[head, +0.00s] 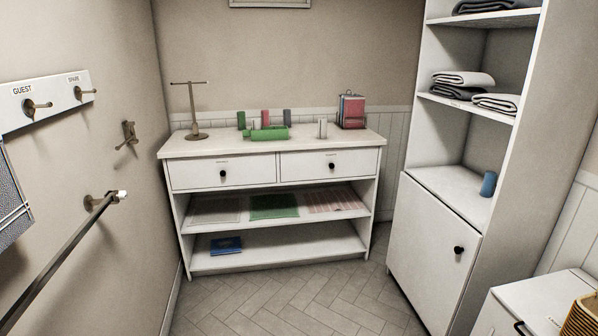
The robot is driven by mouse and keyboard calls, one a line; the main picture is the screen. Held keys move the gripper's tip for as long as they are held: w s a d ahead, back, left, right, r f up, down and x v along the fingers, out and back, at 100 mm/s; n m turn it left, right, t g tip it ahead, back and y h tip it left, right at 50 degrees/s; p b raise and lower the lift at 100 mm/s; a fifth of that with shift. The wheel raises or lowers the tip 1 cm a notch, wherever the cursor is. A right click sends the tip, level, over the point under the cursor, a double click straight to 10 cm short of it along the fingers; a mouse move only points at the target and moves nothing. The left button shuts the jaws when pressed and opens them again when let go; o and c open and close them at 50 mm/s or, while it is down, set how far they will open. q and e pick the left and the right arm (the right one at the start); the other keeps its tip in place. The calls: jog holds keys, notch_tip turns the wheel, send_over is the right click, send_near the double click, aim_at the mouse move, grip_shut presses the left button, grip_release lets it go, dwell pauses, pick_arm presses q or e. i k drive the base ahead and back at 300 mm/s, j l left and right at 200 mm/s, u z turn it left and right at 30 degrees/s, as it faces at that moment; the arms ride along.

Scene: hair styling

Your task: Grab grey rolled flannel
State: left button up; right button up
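Several small rolled flannels stand upright on top of the white dresser (220,146) ahead. A light grey roll (322,129) stands alone towards the right of the dresser top. At the back are a green roll (241,120), a pinkish-red roll (265,117) and a dark greyish-green roll (287,116). A larger green roll (269,134) lies on its side in front of them. A blue roll (488,184) stands on the right-hand shelf. Neither of my grippers is in view.
A metal stand (194,115) is at the dresser's left and a holder of coloured cloths (351,112) at its right. A tall shelf unit (438,240) stands right, a low cabinet (535,305) nearer. A rail (60,260) runs along the left wall. Floor ahead is clear.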

aim_at(287, 113)
jog(key=i+u, duration=0.15)
jog(key=i, duration=0.5)
jog(key=i+l+u, duration=0.1)
jog(key=i, duration=0.5)
jog(key=i+l+u, duration=0.15)
jog(key=i, duration=0.5)
jog(key=l, duration=0.1)
